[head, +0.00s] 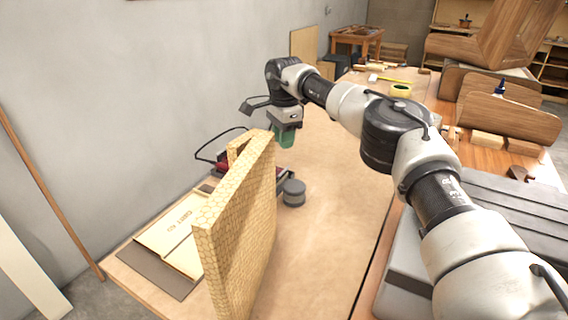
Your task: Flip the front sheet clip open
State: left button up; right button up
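My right arm reaches in from the right, and its gripper (284,138) points down just beyond the far end of an upright panel. Its green end is small in view and partly hidden at the bottom, so I cannot see whether the fingers are open or shut. The panel (238,222) is tan with a honeycomb pattern and stands on edge on the bench. I cannot clearly make out a sheet clip; a dark and red device (284,168) lies below the gripper, partly hidden by the panel. My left gripper is not in view.
A grey round canister (293,192) stands right of the panel. Flat boards and a dark sheet (155,270) lie to its left. The brown bench top (325,215) is clear on the right. Tape (400,90) and curved wooden pieces (508,108) lie farther back.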

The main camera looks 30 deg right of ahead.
aim_at(284, 170)
jog(key=f+n, duration=0.3)
jog(key=f, duration=0.1)
jog(key=f+n+p, duration=0.1)
jog(key=f+n, duration=0.3)
jog(key=f, duration=0.1)
jog(key=shift+w+d+f, duration=0.15)
jog(key=shift+d+f, duration=0.05)
jog(key=shift+f, duration=0.1)
